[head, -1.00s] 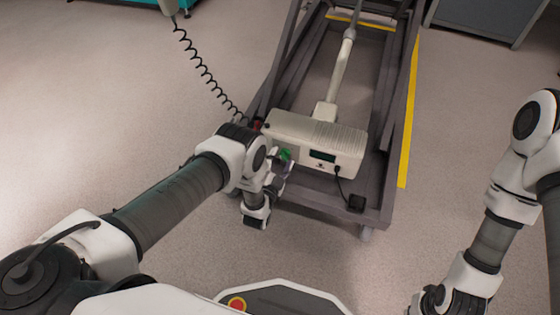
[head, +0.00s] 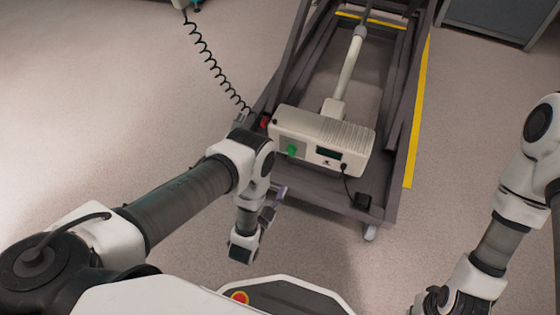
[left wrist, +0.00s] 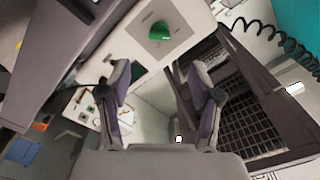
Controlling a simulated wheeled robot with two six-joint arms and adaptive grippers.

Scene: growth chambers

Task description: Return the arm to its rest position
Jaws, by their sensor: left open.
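My left gripper (head: 275,195) is in front of the white control box (head: 325,132), below and apart from its front face in the head view. In the left wrist view my left gripper (left wrist: 161,80) shows its two fingers spread, with nothing between them. My left arm (head: 190,203) reaches in from the left, its elbow bent and wrist hanging down. A green button (head: 292,151) on the box's front shows uncovered, and also in the left wrist view (left wrist: 160,31).
The box sits on a grey metal lift frame (head: 392,190) with a wheel at its near corner. A coiled black cable (head: 209,62) hangs to the left. A yellow floor line (head: 417,120) runs along the right. The floor at left is clear.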

